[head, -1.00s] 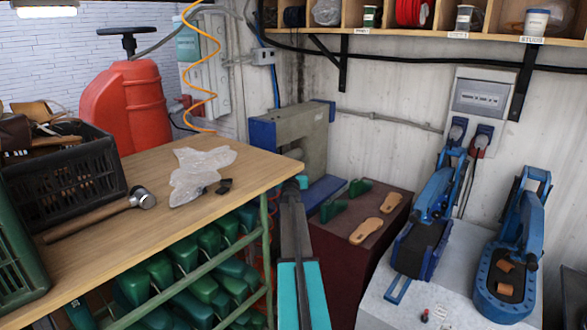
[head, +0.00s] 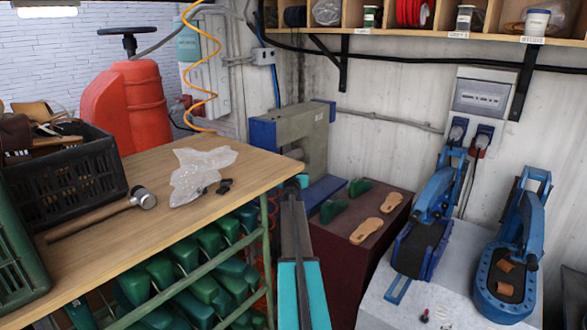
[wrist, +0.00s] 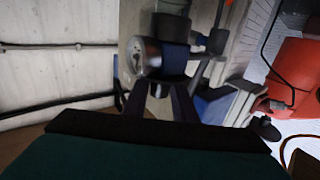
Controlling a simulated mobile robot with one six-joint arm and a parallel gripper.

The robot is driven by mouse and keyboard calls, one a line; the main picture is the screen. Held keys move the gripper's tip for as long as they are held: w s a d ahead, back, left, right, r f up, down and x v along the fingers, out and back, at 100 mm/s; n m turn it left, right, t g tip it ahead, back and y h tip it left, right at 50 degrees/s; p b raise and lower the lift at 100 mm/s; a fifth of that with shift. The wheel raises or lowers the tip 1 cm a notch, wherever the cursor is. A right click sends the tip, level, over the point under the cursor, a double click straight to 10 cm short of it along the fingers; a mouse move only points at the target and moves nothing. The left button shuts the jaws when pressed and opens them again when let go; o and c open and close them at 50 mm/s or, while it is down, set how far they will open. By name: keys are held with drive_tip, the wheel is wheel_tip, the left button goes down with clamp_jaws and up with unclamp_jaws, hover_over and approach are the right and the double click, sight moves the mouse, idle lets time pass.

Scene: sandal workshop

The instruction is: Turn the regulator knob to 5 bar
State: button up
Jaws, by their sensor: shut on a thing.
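In the wrist view my gripper (wrist: 160,92) has its two dark fingers closed around a dark blue cylindrical part (wrist: 174,62), which looks like the regulator knob. A silver round part (wrist: 142,56), possibly the regulator's gauge, sits just left of it. The picture is dark and blurred there, so no scale, pointer or pressure reading can be made out. In the head view my arm reaches away from me past the right end of the bench, and I cannot make out the fingertips, knob or gauge there.
A wooden bench (head: 235,180) stands left of my arm, with a hammer (head: 100,215), plastic bag (head: 195,175) and black crate (head: 65,185). A dark red block (head: 345,260) with sandal soles is close to the right.

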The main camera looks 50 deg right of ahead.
drive_tip(key=shift+w+r+m+g+h+p, duration=0.1)
drive_tip(key=shift+r+m+g+h+p, duration=0.2)
drive_tip(key=shift+m+g+h+p, duration=0.25)
drive_tip(key=shift+f+g+p, duration=0.15)
drive_tip(key=shift+g+p, duration=0.2)
drive_tip(key=shift+p, duration=0.1)
drive_tip(key=o, duration=1)
drive_tip(key=shift+f, duration=0.1)
drive_tip(key=shift+o, duration=0.2)
drive_tip(key=shift+r, duration=1.6)
drive_tip(key=shift+s+a+r, duration=0.15)
drive_tip(key=shift+s+a, duration=0.1)
drive_tip(key=shift+s, duration=0.05)
drive_tip(key=s+v, duration=0.1)
drive_tip(key=v, duration=0.6)
drive_tip(key=s+d+r+v, duration=0.1)
drive_tip(key=s+v, duration=0.1)
drive_tip(key=v, duration=0.6)
drive_tip(key=shift+d+r+b, duration=0.2)
drive_tip(key=shift+d+b, duration=0.1)
drive_tip(key=shift+d, duration=0.05)
